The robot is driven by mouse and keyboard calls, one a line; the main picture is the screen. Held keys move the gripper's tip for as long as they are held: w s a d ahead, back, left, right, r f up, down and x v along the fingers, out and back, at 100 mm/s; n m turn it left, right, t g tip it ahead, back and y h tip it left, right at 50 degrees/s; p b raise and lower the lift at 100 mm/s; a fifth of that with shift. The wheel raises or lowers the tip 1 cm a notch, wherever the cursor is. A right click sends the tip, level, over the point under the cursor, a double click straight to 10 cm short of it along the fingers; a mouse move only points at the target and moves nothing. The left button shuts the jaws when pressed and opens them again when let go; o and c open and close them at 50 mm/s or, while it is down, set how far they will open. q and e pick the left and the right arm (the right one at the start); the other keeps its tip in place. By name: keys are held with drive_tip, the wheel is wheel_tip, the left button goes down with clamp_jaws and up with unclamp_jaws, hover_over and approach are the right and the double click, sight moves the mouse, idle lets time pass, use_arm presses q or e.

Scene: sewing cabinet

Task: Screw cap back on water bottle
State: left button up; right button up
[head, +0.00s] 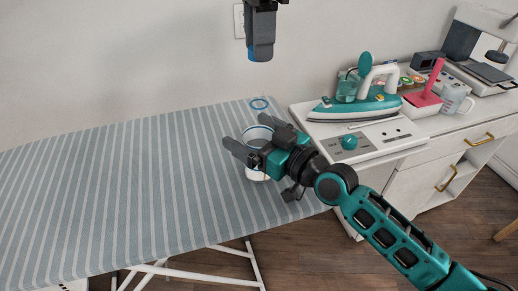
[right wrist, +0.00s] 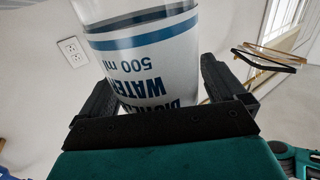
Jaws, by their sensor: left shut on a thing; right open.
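The water bottle (head: 256,174) stands upright on the striped ironing board, with a white, blue-banded label. My right gripper (head: 244,130) is open around it, one finger on each side. In the right wrist view the bottle (right wrist: 160,62) fills the space between the fingers (right wrist: 163,88), its print upside down; contact is hard to tell. A blue ring (head: 259,103) shows above the label and seems to be at the bottle's clear neck. My left gripper (head: 261,57) is high above the bottle, shut on a small blue thing that looks like the cap (head: 250,54), mostly hidden by the fingers.
The ironing board (head: 110,190) is otherwise clear.

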drive_tip(key=c, duration=1.5)
use_arm(q)
drive_tip(key=shift+f, duration=2.5)
